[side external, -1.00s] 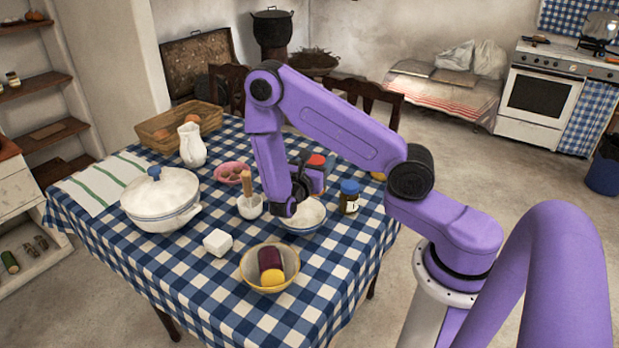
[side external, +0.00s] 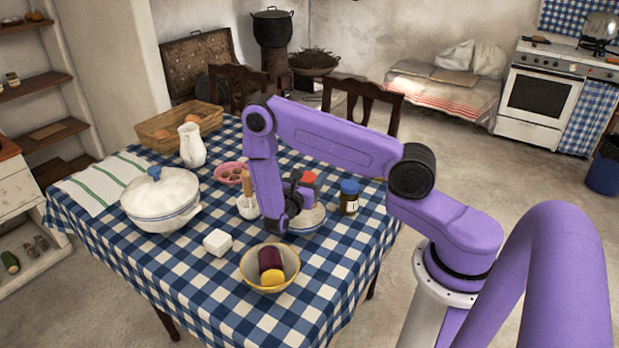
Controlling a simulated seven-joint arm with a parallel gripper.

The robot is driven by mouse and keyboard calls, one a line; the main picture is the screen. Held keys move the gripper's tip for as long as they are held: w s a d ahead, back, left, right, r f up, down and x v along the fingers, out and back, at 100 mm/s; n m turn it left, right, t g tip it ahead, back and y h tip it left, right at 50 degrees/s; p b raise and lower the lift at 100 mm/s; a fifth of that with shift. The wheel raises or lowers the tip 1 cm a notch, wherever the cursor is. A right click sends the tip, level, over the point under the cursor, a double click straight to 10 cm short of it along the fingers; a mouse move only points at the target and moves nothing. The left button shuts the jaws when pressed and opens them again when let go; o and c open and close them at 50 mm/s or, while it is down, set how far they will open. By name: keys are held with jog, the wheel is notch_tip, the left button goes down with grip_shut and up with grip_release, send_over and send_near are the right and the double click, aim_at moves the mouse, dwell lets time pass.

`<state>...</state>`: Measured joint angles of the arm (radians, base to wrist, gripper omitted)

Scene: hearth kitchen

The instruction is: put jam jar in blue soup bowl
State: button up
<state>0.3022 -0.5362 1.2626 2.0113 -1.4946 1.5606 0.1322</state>
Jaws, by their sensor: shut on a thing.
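The blue soup bowl (side external: 308,226) stands on the checked cloth, its near left part hidden by my arm's end. My gripper (side external: 296,206) is above the bowl, with its fingertips mostly hidden behind my own wrist. It is shut on what looks like the jam jar (side external: 309,177), of which only a red top shows behind the hand. The jar's lower part is hidden, and I cannot tell whether it touches the bowl.
A blue-lidded jar (side external: 349,197) stands right of the bowl. A yellow bowl (side external: 248,272) with purple and yellow things is in front. A white block (side external: 217,242), a mortar (side external: 248,207), a pink dish (side external: 230,173) and a lidded pot (side external: 160,204) stand to the left.

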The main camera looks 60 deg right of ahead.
jog(key=shift+f, duration=0.55)
jog(key=o, duration=1.4)
jog(key=shift+r, duration=0.3)
jog(key=s+a, duration=0.2)
jog(key=a, duration=1)
jog(key=s+a+r+m+g+y, duration=0.1)
jog(key=s+a+r+m+y, duration=0.1)
jog(key=s+r+y, duration=0.3)
jog(key=s+a+r+m+y, duration=0.2)
jog(key=s+a+r+y, duration=0.3)
jog(key=s, duration=0.6)
jog(key=s+a+r+m+g+y, duration=0.1)
jog(key=s+a+r+m+y, duration=0.2)
jog(key=s+r+y, duration=0.3)
jog(key=shift+s+a+r+g+y, duration=0.2)
jog(key=shift+s+g+y, duration=0.1)
jog(key=shift+s+y, duration=0.9)
